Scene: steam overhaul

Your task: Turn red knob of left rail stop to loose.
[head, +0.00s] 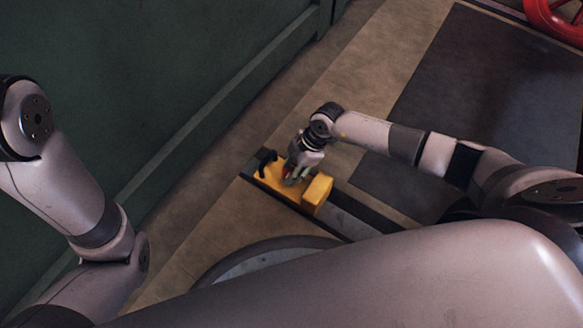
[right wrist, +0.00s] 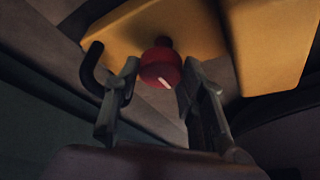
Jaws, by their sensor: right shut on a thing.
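The yellow rail stop (head: 316,192) sits on a dark rail on the floor in the head view, with a black curved handle (head: 266,158) at its left end. Its red knob (right wrist: 161,70) shows in the right wrist view, with a white mark on its face. My right gripper (head: 292,178) reaches down onto the stop. In the right wrist view its fingers (right wrist: 158,88) stand on both sides of the knob and are shut on it. In the head view the gripper mostly hides the knob. My left arm shows at the left, but its gripper is out of view.
A green wall (head: 130,75) with a ledge runs along the left. A dark mat (head: 480,110) lies on the floor at the right. A red wheel (head: 556,22) is at the top right corner. The rail (head: 360,212) continues to the lower right.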

